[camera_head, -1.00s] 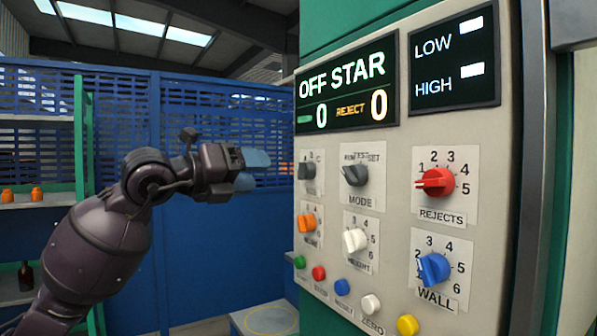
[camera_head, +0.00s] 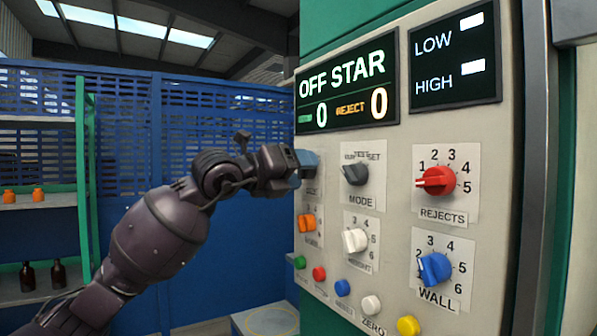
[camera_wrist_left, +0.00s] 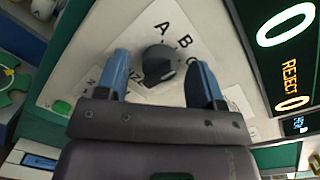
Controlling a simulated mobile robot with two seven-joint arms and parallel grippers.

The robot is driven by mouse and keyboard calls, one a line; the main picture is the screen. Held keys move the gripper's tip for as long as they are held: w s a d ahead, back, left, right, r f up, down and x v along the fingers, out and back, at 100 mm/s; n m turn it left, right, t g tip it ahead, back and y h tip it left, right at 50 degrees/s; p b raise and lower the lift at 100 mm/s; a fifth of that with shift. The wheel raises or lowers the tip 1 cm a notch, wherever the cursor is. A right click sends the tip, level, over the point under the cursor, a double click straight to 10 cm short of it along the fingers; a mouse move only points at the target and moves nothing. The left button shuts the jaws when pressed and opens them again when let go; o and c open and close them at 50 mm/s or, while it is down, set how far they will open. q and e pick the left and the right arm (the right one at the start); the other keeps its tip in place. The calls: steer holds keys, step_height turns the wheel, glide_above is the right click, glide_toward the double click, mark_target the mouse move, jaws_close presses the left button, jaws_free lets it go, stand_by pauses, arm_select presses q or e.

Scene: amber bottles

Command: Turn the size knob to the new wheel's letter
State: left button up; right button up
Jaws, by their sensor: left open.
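The size knob (camera_wrist_left: 160,66) is a dark grey knob on a white card with letters A, B and C around it, in the left wrist view. My left gripper (camera_wrist_left: 162,82) is open, its blue fingers on either side of the knob. Whether they touch it cannot be told. My right gripper is not in view.
The panel (camera_head: 400,215) also carries a MODE knob (camera_head: 355,173), a red REJECTS knob (camera_head: 436,181), a blue WALL knob (camera_head: 434,268), an orange knob (camera_head: 306,223) and a white knob (camera_head: 355,240). Several coloured buttons line its lower edge. A display (camera_head: 346,87) sits above.

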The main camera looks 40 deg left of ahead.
arm_select(q)
steer(key=shift+c, duration=1.2)
steer(key=c, duration=0.7)
